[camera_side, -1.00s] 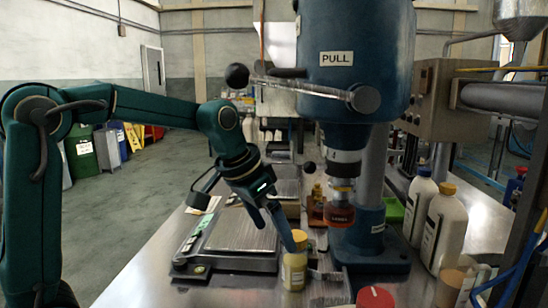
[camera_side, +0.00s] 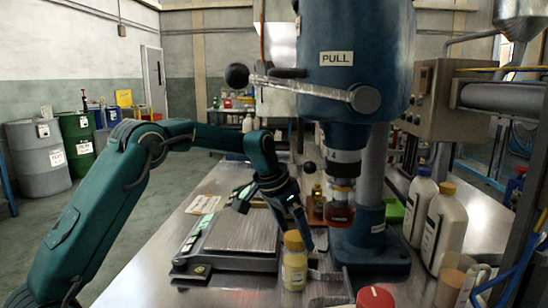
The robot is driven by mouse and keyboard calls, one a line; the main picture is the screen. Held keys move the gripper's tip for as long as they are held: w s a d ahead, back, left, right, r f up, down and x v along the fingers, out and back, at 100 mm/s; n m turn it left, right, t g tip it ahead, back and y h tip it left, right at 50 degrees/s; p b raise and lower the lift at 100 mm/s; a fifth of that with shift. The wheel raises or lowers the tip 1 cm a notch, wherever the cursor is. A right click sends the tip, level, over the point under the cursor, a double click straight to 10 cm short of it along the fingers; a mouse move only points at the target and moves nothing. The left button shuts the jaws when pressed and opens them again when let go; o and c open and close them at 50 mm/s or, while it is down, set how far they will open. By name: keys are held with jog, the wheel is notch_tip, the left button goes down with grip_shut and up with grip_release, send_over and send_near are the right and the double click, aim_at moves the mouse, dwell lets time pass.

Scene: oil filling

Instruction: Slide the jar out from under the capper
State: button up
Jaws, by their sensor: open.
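The jar (camera_side: 294,262) is a small pale-yellow container with a yellow lid. It stands upright on the table, in front of and to the left of the capper's base. The capper (camera_side: 343,182) is a blue press with a "PULL" label, a side lever and a red-orange head; no jar stands directly under the head that I can see. My gripper (camera_side: 297,225) is open and empty. It points down just behind the jar, its fingers apart from it as far as I can tell; the far finger is partly hidden.
A flat scale (camera_side: 232,262) lies left of the jar. A red cap (camera_side: 375,297) is at the front edge. White bottles with coloured caps (camera_side: 445,228) stand right of the capper. A small amber bottle (camera_side: 316,198) stands behind the gripper.

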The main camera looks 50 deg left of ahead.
jog(key=shift+f, duration=0.1)
jog(key=shift+x, duration=2.5)
jog(key=c, duration=1.5)
jog(key=shift+s+a, duration=0.75)
jog(key=shift+s, duration=0.6)
jog(key=shift+s+a, duration=0.75)
jog(key=shift+s, duration=0.6)
jog(key=shift+s+a, duration=0.8)
jog(key=shift+s, duration=0.6)
jog(key=shift+c, duration=0.2)
jog(key=o, duration=1.5)
jog(key=shift+o, duration=0.2)
